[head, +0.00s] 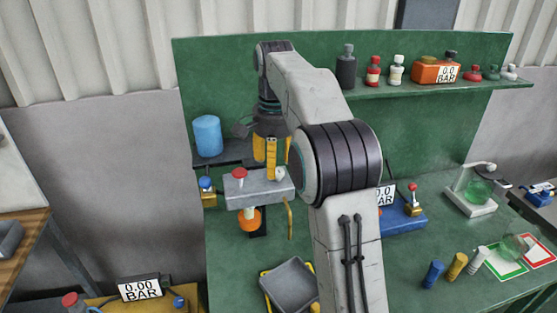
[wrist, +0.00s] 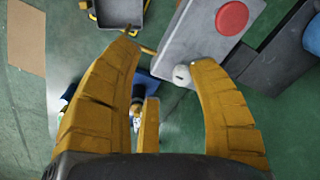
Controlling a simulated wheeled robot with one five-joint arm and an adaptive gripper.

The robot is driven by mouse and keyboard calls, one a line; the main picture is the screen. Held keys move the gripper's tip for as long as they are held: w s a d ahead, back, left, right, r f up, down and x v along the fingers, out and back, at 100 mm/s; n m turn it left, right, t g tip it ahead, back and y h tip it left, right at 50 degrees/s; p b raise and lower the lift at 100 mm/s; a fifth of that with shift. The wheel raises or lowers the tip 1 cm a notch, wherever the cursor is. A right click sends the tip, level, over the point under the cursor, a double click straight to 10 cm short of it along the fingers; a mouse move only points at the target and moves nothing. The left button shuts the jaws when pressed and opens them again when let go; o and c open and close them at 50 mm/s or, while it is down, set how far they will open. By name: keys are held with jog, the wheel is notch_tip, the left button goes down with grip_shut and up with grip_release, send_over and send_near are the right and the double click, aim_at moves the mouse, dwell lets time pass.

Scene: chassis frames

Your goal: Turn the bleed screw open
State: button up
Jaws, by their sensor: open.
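A grey block (head: 258,192) stands out in front of the green panel, with a red round cap (head: 239,173) on its top left and a small pale knob (head: 279,174) on its right. The knob seems to be the bleed screw. In the wrist view, the knob (wrist: 181,75) sits at the block's edge, beside the tip of the right finger, with the red cap (wrist: 232,17) farther off. My gripper (head: 273,160) is open and empty, pointing down above the block's right part. In the wrist view, its yellow fingers (wrist: 163,62) are spread. I cannot tell whether a finger touches the knob.
Below the block are an orange part (head: 250,218) and a thin yellow tube (head: 290,219). A grey tray (head: 289,284) lies beneath. A blue cylinder (head: 207,136) stands left on a dark shelf. A blue gauge unit (head: 403,222) stands right, partly behind my arm.

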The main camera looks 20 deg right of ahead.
aim_at(279, 170)
jog(key=shift+w+d+r+m+g+p, duration=0.1)
jog(key=shift+w+d+m+g+p, duration=0.05)
jog(key=shift+w+d+m+p, duration=0.6)
jog(key=shift+w+d+r+m+g+p, duration=0.1)
jog(key=shift+w+d+m+p, duration=0.3)
jog(key=shift+w, duration=0.5)
jog(key=shift+w+d+m+g+p, duration=0.15)
jog(key=shift+w+d+m+p, duration=0.3)
jog(key=shift+w+d+m, duration=0.3)
jog(key=shift+w+a+f+b, duration=0.1)
jog(key=shift+f+b, duration=0.2)
jog(key=shift+f, duration=1.55)
jog(key=shift+w+f+b, duration=0.1)
jog(key=shift+f+b, duration=0.2)
jog(key=shift+f, duration=1.5)
jog(key=shift+s, duration=0.1)
jog(key=shift+c, duration=0.2)
grip_shut()
